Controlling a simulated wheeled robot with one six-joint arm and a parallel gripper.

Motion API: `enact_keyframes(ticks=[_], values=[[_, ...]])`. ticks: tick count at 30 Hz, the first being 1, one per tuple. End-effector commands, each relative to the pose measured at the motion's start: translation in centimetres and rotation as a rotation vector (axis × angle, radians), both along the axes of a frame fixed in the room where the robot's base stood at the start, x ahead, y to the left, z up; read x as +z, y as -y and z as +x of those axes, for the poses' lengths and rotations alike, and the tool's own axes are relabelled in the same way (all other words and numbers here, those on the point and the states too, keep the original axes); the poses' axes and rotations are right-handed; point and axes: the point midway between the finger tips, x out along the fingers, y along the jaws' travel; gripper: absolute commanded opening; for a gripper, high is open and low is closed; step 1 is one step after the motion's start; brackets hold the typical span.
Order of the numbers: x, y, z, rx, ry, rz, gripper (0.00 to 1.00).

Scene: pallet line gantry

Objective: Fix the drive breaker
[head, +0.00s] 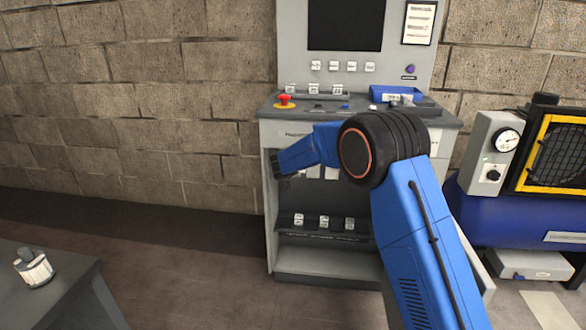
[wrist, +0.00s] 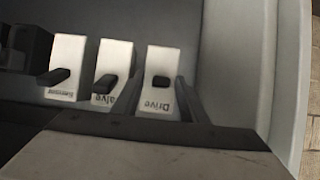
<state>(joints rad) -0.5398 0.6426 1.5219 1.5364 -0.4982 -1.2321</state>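In the wrist view the drive breaker (wrist: 160,66) is a white block with an upside-down "Drive" label and a black lever (wrist: 161,81). Its lever looks short and level, while the levers of the valve breaker (wrist: 115,62) and the breaker labelled like "Sensors" (wrist: 68,60) look longer and slanted. My gripper (wrist: 158,98) is open, with one dark finger on each side of the drive breaker's lower part. I cannot tell whether the fingers touch it. In the head view my gripper (head: 277,166) is at the left side of the cabinet opening.
The grey control cabinet (head: 345,262) has an open lower bay with several white parts on a shelf. A red button (head: 284,100) and a blue tray (head: 396,93) are on its desk. A blue compressor (head: 520,222) stands right; a dark table (head: 70,290) is at lower left.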

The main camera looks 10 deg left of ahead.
Motion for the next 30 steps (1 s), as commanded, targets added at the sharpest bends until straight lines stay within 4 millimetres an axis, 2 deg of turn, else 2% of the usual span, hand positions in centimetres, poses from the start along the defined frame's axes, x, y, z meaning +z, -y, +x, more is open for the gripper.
enact_keyframes(ticks=[4, 8, 30], values=[[0.2, -0.1, -0.4, 0.001, 0.000, 0.000, 0.39], [1.0, -0.2, -1.6, 0.001, 0.001, 0.000, 0.39], [7.3, -0.5, -13.5, 0.000, 0.000, 0.001, 0.39]])
